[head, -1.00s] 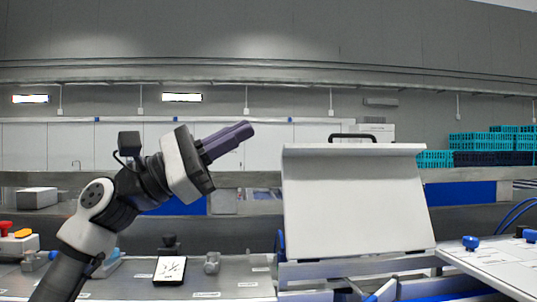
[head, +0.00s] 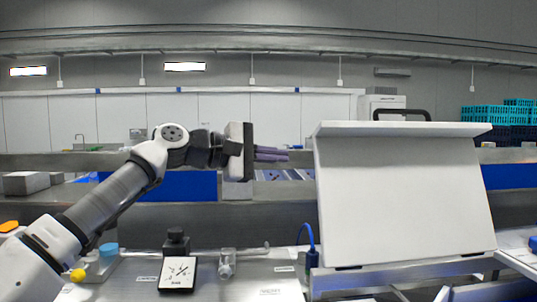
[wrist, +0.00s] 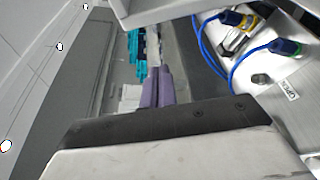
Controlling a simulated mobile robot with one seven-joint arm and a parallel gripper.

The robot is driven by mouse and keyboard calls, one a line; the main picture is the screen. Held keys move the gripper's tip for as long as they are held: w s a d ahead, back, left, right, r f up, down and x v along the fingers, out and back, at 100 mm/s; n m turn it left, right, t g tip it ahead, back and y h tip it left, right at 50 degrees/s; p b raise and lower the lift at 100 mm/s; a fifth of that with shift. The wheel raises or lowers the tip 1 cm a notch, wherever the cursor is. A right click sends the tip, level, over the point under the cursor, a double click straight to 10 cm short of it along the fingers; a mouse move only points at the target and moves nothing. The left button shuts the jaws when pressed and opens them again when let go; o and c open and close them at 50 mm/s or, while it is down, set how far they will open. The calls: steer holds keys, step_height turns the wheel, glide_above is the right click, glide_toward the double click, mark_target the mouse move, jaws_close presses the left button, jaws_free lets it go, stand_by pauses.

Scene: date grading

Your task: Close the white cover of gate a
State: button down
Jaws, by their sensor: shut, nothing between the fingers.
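The white cover (head: 400,195) stands raised at the right of the head view, its broad face leaning back slightly and a lip along its top edge. A black handle (head: 402,114) shows just above that lip. My gripper (head: 286,154) is left of the cover, level with its upper part and pointing right. Its purple fingers are together and empty, and there appears to be a gap between them and the cover. The fingers also show in the wrist view (wrist: 157,88). I cannot read any gate label on the cover.
A blue cable (head: 310,235) rises beside the cover's lower left. Teal crates (head: 490,114) are stacked at the back right.

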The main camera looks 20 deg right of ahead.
steer(key=s+d, duration=0.3)
steer(key=d, duration=0.2)
steer(key=shift+d+r, duration=0.2)
steer(key=shift+r, duration=0.15)
steer(key=shift+s, duration=0.1)
